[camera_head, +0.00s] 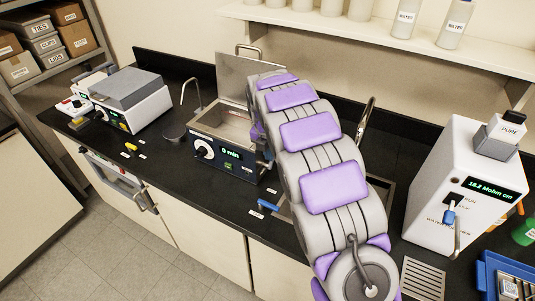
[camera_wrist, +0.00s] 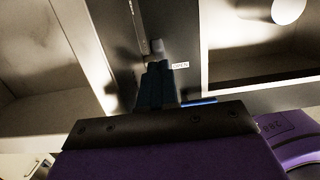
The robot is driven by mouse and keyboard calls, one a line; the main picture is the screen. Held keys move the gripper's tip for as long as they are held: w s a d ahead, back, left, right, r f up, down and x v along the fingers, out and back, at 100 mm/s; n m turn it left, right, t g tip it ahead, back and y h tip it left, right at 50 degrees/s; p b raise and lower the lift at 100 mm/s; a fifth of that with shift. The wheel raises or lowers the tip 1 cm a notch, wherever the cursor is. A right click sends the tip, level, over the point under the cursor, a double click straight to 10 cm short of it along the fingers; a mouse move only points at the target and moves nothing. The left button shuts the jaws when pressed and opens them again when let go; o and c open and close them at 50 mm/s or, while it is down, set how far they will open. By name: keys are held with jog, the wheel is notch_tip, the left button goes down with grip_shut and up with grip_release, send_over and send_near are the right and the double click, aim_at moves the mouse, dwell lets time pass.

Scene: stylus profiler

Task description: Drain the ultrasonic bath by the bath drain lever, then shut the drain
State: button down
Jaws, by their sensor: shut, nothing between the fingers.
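The ultrasonic bath (camera_head: 228,150) stands on the black counter, with its lid raised, an open basin, a white dial and a display reading "0 min". My arm covers its right side in the head view, and my gripper is hidden there. In the wrist view my gripper (camera_wrist: 156,82) is shut, with dark fingers. A small grey knob (camera_wrist: 157,46) lies just past the fingertips, beside a white label (camera_wrist: 181,65) that seems to read "OPEN". I cannot tell whether the knob is the drain lever or whether the fingers touch it.
A blue handle (camera_head: 268,204) lies near the counter's front edge. A white water unit (camera_head: 460,185) stands at the right, with a blue tray (camera_head: 505,275) nearby. A grey-lidded instrument (camera_head: 130,100) is at the left. A shelf (camera_head: 380,35) runs above the back.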

jog(key=shift+w+r+p, duration=0.15)
jog(key=shift+p, duration=0.2)
jog(key=shift+p, duration=0.3)
jog(key=g+p, duration=0.1)
jog(key=w+g+y+p, duration=0.1)
jog(key=p, duration=0.1)
jog(key=shift+w+d, duration=0.15)
jog(key=shift+d, duration=0.25)
jog(key=shift+d+f+g+y+p, duration=0.1)
jog(key=shift+f+g+y+p, duration=0.1)
jog(key=shift+g+y+p, duration=0.15)
jog(key=shift+w+d+f+p, duration=0.1)
jog(key=shift+w+d+p, duration=0.25)
jog(key=shift+w+p, duration=0.25)
jog(key=shift+w+d+f+p, duration=0.2)
jog(key=shift+w+f+p, duration=0.1)
jog(key=shift+f, duration=0.05)
jog(key=shift+w+f, duration=0.1)
